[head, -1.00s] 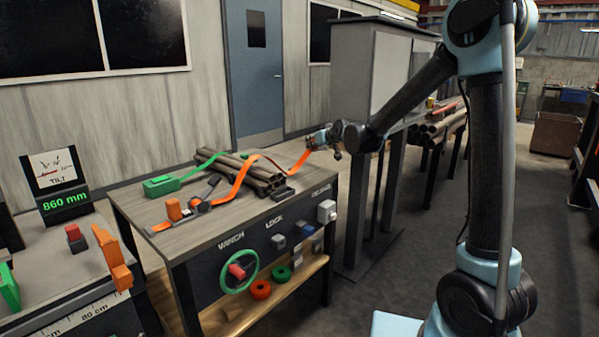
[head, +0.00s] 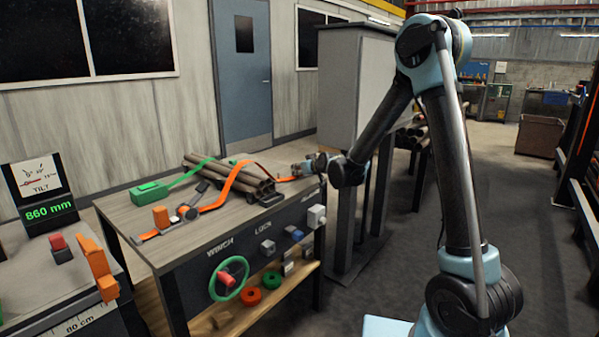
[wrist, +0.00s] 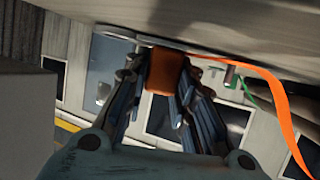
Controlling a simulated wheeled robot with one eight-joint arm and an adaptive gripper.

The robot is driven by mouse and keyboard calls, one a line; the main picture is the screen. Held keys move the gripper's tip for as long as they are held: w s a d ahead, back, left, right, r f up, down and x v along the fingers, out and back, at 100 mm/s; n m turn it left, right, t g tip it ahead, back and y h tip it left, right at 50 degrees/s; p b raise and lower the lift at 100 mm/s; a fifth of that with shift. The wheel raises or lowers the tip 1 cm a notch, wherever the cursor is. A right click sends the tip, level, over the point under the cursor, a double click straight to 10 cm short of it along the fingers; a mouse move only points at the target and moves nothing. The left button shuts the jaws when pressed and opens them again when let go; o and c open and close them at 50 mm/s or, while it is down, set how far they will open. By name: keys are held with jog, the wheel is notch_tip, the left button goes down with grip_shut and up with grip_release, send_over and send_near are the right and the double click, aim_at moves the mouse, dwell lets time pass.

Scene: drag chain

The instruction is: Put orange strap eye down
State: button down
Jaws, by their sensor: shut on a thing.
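The orange strap (head: 240,176) runs from the ratchet on the bench, over the bundle of pipes, to its end at the right side of the bench top. My gripper (head: 299,169) is low at the bench's far right edge. In the wrist view my gripper (wrist: 165,75) is shut on the orange strap eye (wrist: 164,72), an orange block between the fingers. The strap (wrist: 272,90) trails off to the right there. The bench surface (wrist: 240,25) fills the top of that view, close to the eye; whether they touch I cannot tell.
A bundle of grey pipes (head: 245,178) lies on the bench. A green block (head: 151,192) with a green strap and an orange block (head: 161,216) stand at its left. The bench front (head: 245,250) has a green handwheel and switches. A tall grey cabinet (head: 348,90) stands close behind my gripper.

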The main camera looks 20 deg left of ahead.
jog(key=c, duration=1.3)
grip_release()
jog(key=shift+f, duration=0.1)
jog(key=shift+c, duration=0.2)
jog(key=shift+d, duration=0.1)
jog(key=v, duration=1.2)
